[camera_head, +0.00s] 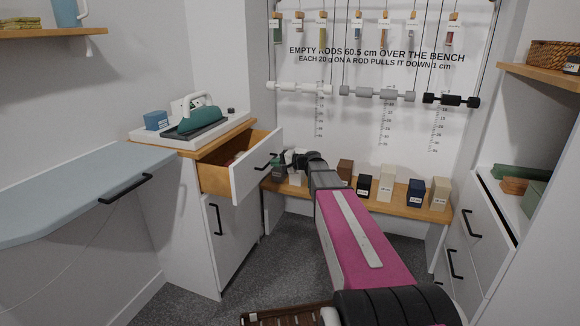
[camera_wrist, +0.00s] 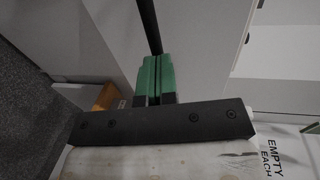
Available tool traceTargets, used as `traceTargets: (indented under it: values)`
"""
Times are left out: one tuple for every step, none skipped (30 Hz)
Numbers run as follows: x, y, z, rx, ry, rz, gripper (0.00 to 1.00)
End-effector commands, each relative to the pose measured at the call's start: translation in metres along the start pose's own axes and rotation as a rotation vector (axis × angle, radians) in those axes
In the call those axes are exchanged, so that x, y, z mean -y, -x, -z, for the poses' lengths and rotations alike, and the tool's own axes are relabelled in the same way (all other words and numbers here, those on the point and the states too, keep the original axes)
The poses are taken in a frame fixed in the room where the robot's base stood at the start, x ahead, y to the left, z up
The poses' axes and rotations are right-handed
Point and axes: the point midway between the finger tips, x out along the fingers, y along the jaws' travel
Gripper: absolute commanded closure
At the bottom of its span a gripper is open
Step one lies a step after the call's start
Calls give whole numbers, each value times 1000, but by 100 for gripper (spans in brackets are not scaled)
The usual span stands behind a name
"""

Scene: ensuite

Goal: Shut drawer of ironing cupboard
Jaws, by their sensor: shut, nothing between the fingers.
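The ironing cupboard (camera_head: 178,215) stands left of centre, with its top drawer (camera_head: 257,170) pulled open. The drawer has a white front, wooden sides and a black bar handle (camera_head: 265,161). My gripper (camera_head: 279,167) is just right of the drawer front, close to the handle. In the wrist view my shut green fingertips (camera_wrist: 153,65) hold nothing. A black bar (camera_wrist: 149,25), apparently the handle, runs down to the tips. I cannot tell whether they touch it or the front. The drawer's inside is mostly hidden by its front.
A green iron (camera_head: 198,117) and a blue box (camera_head: 156,120) sit on the cupboard's top. A lower door (camera_head: 232,238) has its own handle. The blue-grey ironing board (camera_head: 75,190) is at left. A wooden bench (camera_head: 408,207) with several labelled blocks stands behind my arm.

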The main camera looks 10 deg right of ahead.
Motion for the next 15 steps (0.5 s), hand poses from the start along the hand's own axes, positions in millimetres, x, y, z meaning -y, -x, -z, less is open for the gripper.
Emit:
traceTargets:
  values:
    - [3, -18, 2, 4, 1, 0, 100]
    - [5, -26, 2, 3, 0, 0, 100]
    - [7, -37, 2, 3, 0, 0, 100]
    - [9, -45, 2, 3, 0, 0, 100]
    - [10, -53, 2, 2, 0, 0, 100]
    - [12, -64, 2, 2, 0, 0, 100]
    - [14, -71, 2, 3, 0, 0, 100]
    - [15, -78, 2, 2, 0, 0, 100]
    - [17, -88, 2, 2, 0, 0, 100]
    - [19, -95, 2, 2, 0, 0, 100]
    - [20, -101, 2, 2, 1, 0, 100]
    - [22, -109, 2, 1, 1, 0, 100]
    - [23, -115, 2, 1, 1, 0, 100]
    - [24, -121, 2, 1, 1, 0, 100]
    - [25, -127, 2, 1, 0, 0, 100]
